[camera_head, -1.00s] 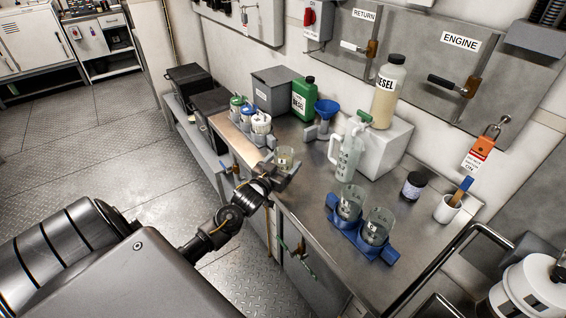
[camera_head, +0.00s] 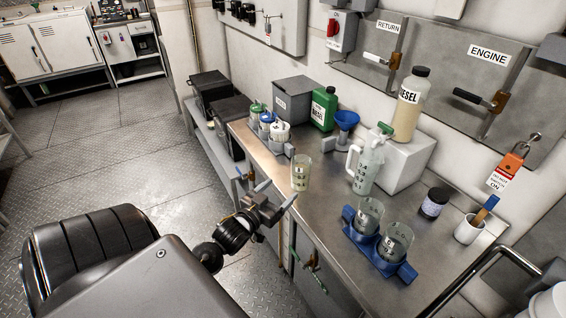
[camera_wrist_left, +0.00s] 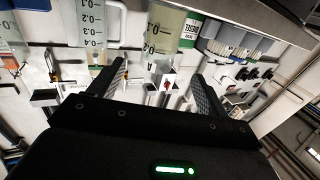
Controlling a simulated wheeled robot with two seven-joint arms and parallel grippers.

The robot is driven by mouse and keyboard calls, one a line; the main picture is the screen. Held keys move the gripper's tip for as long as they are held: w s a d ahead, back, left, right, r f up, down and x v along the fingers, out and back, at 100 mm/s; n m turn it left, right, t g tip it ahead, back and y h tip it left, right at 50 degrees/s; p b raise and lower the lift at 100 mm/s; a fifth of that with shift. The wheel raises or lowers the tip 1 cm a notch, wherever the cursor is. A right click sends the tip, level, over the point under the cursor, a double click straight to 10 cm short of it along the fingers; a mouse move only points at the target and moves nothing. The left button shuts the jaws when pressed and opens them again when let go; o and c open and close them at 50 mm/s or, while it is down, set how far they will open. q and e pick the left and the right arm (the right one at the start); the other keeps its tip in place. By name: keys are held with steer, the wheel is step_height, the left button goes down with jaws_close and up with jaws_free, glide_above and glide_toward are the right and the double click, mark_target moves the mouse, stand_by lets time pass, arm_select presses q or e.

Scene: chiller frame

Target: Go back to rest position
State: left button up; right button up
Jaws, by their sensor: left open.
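My left gripper (camera_head: 277,194) is open and empty, just off the front edge of the steel bench (camera_head: 318,215). It also shows in the left wrist view (camera_wrist_left: 158,72), with its two dark fingers spread. A clear beaker (camera_head: 301,176) with pale liquid stands upright on the bench near that edge, apart from the fingers. In the left wrist view the beaker (camera_wrist_left: 165,35) shows beyond the gap between the fingertips. My right gripper is not in view.
A blue holder (camera_head: 362,251) with two beakers, a clear jug (camera_head: 369,165), a dark jar (camera_head: 433,203) and a white cup (camera_head: 469,229) stand on the bench. Capped bottles (camera_head: 268,127) stand left of a blue funnel (camera_head: 345,123). The floor left of the bench is open.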

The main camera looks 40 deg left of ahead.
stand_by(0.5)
arm_select(q)
steer(key=s+d+f+m+g+h, duration=0.1)
steer(key=s+d+f+g, duration=0.7)
steer(key=s+d+f, duration=0.2)
steer(key=s+d+f+m+g+h, duration=0.1)
steer(key=s+d+g, duration=0.25)
steer(key=s, duration=0.25)
steer(key=s+d+f+m+g, duration=0.1)
steer(key=s+d+g, duration=0.25)
steer(key=s, duration=0.25)
step_height(320, 180, down, 28)
steer(key=s, duration=0.3)
steer(key=s+a+f+g, duration=0.2)
steer(key=s+a+f, duration=0.1)
steer(key=s+f, duration=1)
steer(key=shift+s+f+m, duration=0.3)
steer(key=shift+s+f, duration=0.1)
steer(key=shift+s, duration=0.8)
